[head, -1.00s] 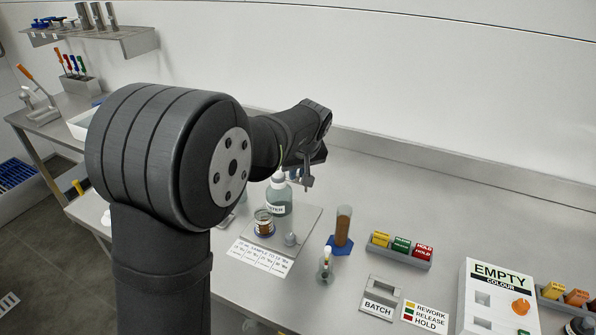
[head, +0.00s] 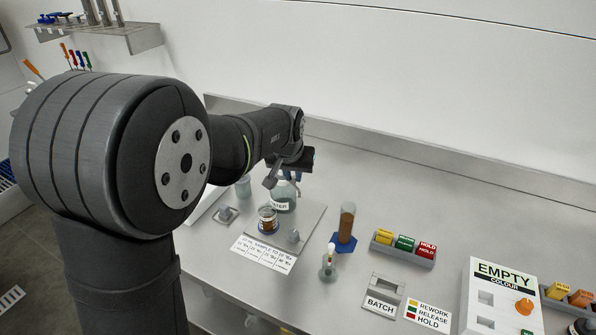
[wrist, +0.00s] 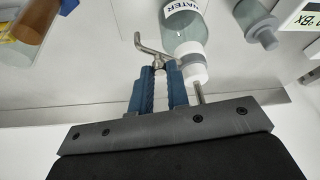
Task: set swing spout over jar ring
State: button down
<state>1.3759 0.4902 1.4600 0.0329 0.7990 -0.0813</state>
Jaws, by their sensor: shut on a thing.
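The water bottle (head: 283,198) is green-tinted and stands at the back of a grey plate. Its white cap (wrist: 194,70) shows beside my fingers in the wrist view, with a thin metal rod (wrist: 197,92) at it. My gripper (wrist: 160,68) has blue fingers shut on a bent grey metal piece, which looks like the swing spout (wrist: 148,47). In the head view my gripper (head: 288,178) hides the bottle's top. The spout's position over that ring is unclear.
A brown-filled cylinder (head: 346,222) on a blue foot and a small dropper bottle (head: 328,266) stand right of the plate (head: 314,216). A tag tray (head: 405,254), BATCH holder (head: 381,295) and EMPTY panel (head: 500,300) stand farther right. The back strip of bench is clear.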

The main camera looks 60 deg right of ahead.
jog(key=w+a+m+g+y, duration=0.1)
jog(key=w+m+g, duration=0.3)
jog(key=m, duration=0.8)
jog(key=shift+w+a, duration=0.85)
jog(key=shift+w, duration=0.05)
jog(key=c, duration=1.4)
grip_release()
jog(key=shift+w, duration=0.1)
jog(key=shift+r, duration=0.1)
jog(key=v, duration=1.7)
jog(key=shift+w+d+r, duration=0.1)
jog(key=shift+w+d, duration=0.05)
jog(key=shift+w, duration=0.15)
